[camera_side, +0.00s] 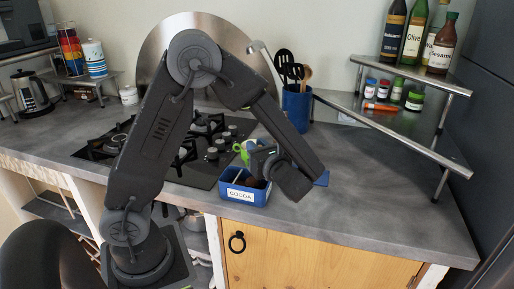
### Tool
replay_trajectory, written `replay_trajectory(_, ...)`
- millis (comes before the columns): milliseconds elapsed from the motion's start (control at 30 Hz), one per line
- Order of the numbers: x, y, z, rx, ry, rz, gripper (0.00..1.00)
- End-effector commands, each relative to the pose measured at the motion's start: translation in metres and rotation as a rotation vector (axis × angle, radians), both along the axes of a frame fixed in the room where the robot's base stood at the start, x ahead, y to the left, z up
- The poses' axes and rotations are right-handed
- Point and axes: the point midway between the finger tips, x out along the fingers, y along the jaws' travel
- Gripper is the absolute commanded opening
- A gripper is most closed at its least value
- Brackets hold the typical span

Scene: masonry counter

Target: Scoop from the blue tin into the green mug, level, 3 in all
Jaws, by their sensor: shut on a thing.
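The blue tin (245,193), labelled COCOA, stands near the counter's front edge. It is open, with dark brown contents and a thin pale stick-like shape at its left side. My gripper (261,168) is low, over the right part of the tin, and shut on what seems to be a scoop. The scoop is mostly hidden by the gripper and the tin, so I cannot tell how full it is. The green mug (241,149) is just behind the tin and gripper, partly covered; its inside does not show.
A black gas hob (197,176) lies behind and left of the tin. A blue utensil pot (297,106) stands behind my forearm. A corner shelf (425,75) holds bottles and small jars. The counter at right is clear.

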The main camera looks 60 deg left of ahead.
Motion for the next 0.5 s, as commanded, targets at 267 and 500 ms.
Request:
replay_trajectory(267,-0.0053,0.0055,0.0004,0.000,-0.001,0.001,0.00)
replay_trajectory(500,-0.0100,0.0104,0.0004,0.001,-0.001,0.001,0.00)
